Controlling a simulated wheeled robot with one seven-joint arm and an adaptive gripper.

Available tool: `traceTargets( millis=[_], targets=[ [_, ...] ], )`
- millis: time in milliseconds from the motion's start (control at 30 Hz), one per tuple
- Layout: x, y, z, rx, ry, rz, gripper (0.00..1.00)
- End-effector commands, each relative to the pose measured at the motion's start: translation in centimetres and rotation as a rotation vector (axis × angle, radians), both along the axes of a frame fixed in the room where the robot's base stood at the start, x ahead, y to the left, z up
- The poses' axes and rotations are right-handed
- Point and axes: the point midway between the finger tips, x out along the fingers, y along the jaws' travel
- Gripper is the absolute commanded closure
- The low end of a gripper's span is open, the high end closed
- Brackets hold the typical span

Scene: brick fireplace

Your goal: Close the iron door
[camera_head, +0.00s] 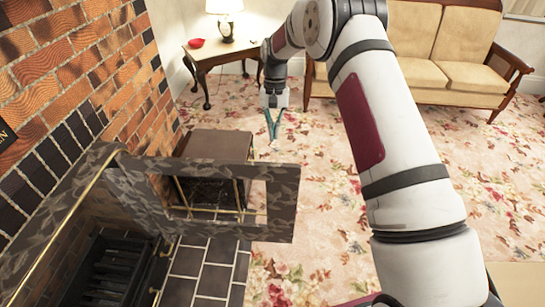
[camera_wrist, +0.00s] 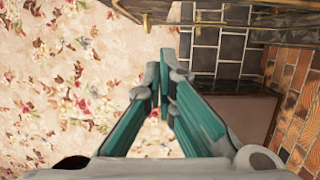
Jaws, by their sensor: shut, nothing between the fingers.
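The iron door (camera_head: 281,200) is a dark, mottled panel with a window-like opening and a brass rail. In the head view it stands open, sticking out to the right from the fireplace (camera_head: 105,270) over the hearth. In the wrist view, what seems to be its edge (camera_wrist: 230,20) runs along the top. My gripper (camera_head: 273,142) hangs pointing down beyond the door, over the carpet and to the right of a brown box. In the wrist view its teal fingers (camera_wrist: 160,78) meet at the tips, with nothing between them. They look apart from the door.
The brown box (camera_head: 215,145) stands on the floor behind the door, by the brick wall (camera_head: 85,65). Dark hearth tiles (camera_head: 205,270) lie below the door. A side table (camera_head: 222,50) with a lamp and a sofa (camera_head: 440,45) stand at the back. Floral carpet (camera_head: 320,200) is clear.

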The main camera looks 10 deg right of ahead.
Motion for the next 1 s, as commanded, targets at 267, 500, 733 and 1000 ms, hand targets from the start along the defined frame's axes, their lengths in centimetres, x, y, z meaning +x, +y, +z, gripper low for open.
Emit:
traceTargets(
  millis=[267, 500, 733, 1000],
  targets=[
    [-1.4, 0.4, -5.6, 0.001, 0.004, 0.0, 1.0],
    [-3.9, 1.2, -5.6, 0.0, -0.001, 0.001, 1.0],
    [-5.1, 1.6, -5.7, 0.0, -0.002, 0.001, 1.0],
    [-5.2, 1.6, -5.7, 0.0, -0.001, 0.001, 1.0]
  ],
)
